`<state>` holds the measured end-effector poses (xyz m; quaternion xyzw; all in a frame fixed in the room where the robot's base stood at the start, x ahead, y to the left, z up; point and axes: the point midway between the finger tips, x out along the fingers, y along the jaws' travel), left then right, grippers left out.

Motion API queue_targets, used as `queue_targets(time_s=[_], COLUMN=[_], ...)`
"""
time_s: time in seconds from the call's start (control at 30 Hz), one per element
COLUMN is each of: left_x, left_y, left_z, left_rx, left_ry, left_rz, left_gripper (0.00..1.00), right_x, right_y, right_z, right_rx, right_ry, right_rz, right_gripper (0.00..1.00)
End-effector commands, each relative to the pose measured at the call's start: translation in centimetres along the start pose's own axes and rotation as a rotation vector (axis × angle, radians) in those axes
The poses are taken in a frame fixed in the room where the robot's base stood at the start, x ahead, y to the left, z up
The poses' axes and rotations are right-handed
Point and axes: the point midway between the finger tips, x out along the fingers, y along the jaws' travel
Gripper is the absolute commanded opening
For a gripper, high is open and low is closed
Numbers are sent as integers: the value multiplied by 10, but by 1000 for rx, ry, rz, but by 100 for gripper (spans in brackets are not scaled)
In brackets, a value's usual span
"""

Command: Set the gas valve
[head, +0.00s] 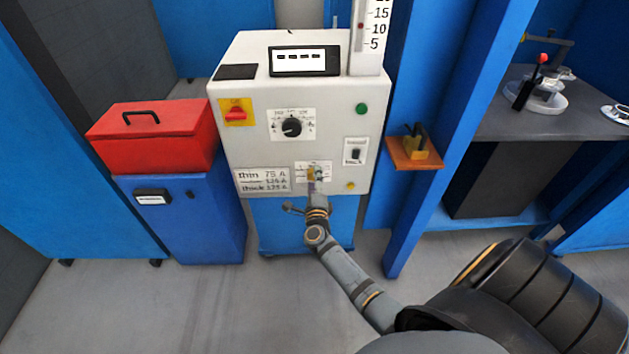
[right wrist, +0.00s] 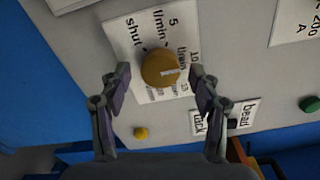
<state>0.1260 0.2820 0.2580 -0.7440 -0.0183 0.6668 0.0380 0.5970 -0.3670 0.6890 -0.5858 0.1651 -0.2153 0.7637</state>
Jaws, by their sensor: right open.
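The gas valve is a round yellow-brown knob (right wrist: 160,68) on a white label printed "shut", "5 l/min" and higher values, partly hidden. A pale mark on the knob points right in the right wrist view; the exact value it meets is unclear. My right gripper (right wrist: 160,88) is open, with one finger on each side of the knob and a visible gap to each. In the head view my right gripper (head: 314,183) is at the lower front of the grey machine (head: 240,135) and partly covers the knob. My left gripper is not in view.
The machine front also has a red switch (head: 236,114), a black dial (head: 291,127), a green button (head: 361,109) and a thickness chart (head: 263,181). A red toolbox (head: 160,135) stands on a blue cabinet (head: 190,225) at left. A blue post (head: 440,130) stands at right.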

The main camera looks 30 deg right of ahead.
Motion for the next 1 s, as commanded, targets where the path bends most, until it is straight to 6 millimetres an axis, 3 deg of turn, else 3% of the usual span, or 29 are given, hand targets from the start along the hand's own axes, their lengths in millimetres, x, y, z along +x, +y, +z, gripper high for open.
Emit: queue_targets(time_s=[0.5,0.67,1.0], left_x=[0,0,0], left_y=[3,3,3], left_z=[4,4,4], left_rx=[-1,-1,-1], left_ry=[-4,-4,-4], left_rz=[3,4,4], left_gripper=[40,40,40], right_x=[-106,-117,-118], right_y=[2,1,0], right_z=[-1,0,0], right_rx=[1,0,-1], right_ry=[3,1,1], right_rz=[4,2,1], right_gripper=[63,63,63])
